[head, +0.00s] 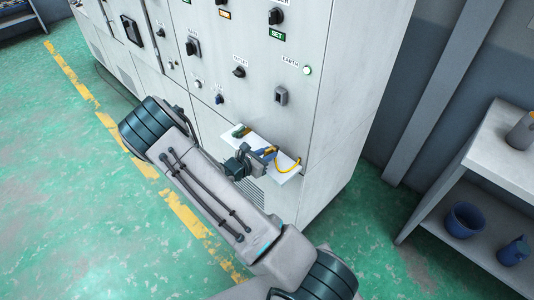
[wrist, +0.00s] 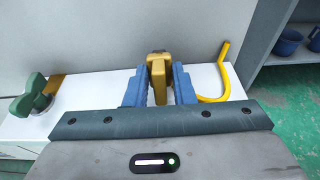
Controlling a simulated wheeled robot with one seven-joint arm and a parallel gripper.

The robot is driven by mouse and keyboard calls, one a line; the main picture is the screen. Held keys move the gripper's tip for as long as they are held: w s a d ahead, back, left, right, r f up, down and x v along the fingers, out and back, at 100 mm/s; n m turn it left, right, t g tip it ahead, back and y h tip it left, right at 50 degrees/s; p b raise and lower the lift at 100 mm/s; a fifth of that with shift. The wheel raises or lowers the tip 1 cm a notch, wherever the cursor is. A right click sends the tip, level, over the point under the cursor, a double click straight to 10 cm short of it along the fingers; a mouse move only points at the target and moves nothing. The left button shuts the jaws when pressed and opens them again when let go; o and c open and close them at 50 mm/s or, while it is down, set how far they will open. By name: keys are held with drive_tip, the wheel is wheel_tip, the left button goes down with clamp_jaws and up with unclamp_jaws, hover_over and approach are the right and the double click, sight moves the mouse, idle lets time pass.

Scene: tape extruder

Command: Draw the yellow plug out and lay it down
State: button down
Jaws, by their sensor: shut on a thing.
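The yellow plug (wrist: 158,73) is a stubby, dark-yellow block in the wrist view. It stands between the two blue fingers of my gripper (wrist: 158,86), which is shut on it. In the head view my gripper (head: 266,153) is over the white shelf (head: 287,175) on the front of the grey cabinet. The plug is mostly hidden by my gripper there. Its lower end is hidden in the wrist view, so I cannot tell whether it touches the shelf or sits in a socket.
A bent yellow rod (wrist: 227,72) rises from the shelf right of my gripper. A green-handled item (wrist: 35,90) is at the shelf's left. Knobs and switches (head: 281,96) cover the cabinet above. A side rack with blue mugs (head: 464,219) stands at the right.

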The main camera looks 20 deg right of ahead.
drive_tip(key=shift+f+b, duration=0.4)
idle(0.5)
drive_tip(key=c, duration=1.1)
unclamp_jaws()
drive_tip(key=shift+c, duration=0.2)
drive_tip(key=shift+a, duration=0.1)
drive_tip(key=v, duration=1.3)
drive_tip(key=shift+a+b, duration=0.3)
drive_tip(key=shift+b, duration=0.05)
drive_tip(key=shift+r, duration=0.1)
